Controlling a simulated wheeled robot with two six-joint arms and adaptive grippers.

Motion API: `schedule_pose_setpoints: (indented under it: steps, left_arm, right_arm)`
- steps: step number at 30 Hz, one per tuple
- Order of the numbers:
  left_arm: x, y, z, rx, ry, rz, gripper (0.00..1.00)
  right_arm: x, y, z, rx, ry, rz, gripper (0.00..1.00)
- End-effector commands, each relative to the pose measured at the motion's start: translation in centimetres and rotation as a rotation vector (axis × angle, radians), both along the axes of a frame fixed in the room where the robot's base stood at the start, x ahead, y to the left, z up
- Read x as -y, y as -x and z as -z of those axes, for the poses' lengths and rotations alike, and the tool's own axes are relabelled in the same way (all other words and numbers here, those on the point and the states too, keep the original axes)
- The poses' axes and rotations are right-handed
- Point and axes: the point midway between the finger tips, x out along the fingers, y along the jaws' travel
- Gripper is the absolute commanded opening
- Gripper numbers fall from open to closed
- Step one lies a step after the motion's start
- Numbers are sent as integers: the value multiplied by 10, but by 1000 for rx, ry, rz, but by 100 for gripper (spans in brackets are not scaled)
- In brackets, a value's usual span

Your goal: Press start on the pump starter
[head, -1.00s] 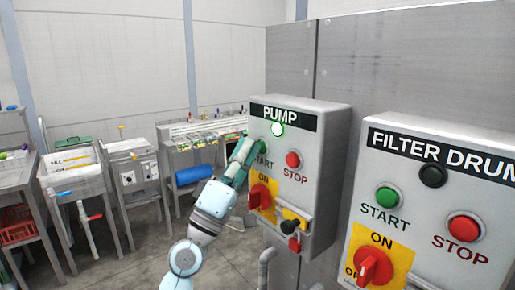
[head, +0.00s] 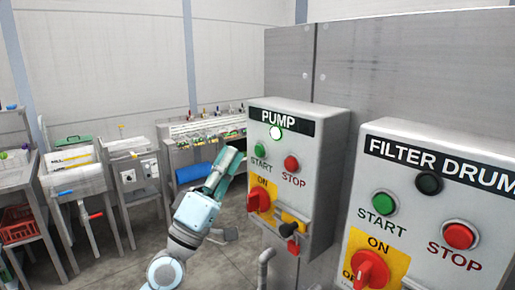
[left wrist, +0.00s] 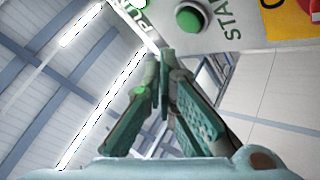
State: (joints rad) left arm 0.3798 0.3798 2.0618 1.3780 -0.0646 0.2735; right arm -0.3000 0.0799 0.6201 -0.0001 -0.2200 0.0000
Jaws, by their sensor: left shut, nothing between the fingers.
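The pump starter (head: 320,165) is a grey box labelled PUMP on the metal cabinet. Its green START button (head: 260,150) is uncovered, with a red STOP button (head: 291,164) to its right. The lamp (head: 276,132) under the label shows bright white with a green rim. My left gripper (head: 235,155) is shut and empty, left of the box and apart from the button. In the left wrist view, its fingertips (left wrist: 162,55) come together below the green START button (left wrist: 190,18). My right gripper is not in view.
The filter drum starter (head: 410,150), with a dark lamp, stands to the right. Steel sinks and tables (head: 75,182) stand behind on the left.

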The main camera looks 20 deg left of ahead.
Motion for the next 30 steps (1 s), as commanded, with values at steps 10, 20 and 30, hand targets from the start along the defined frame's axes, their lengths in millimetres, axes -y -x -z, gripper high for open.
schedule_pose_setpoints:
  steps: [10,20,30]
  left_arm:
    - [-13,22,-1,0,-1,-1,0]
    - [-13,22,0,0,1,-1,0]
    - [-11,21,1,4,-25,-17,0]
  right_arm:
    - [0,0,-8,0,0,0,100]
    - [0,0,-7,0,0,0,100]
    - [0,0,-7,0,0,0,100]
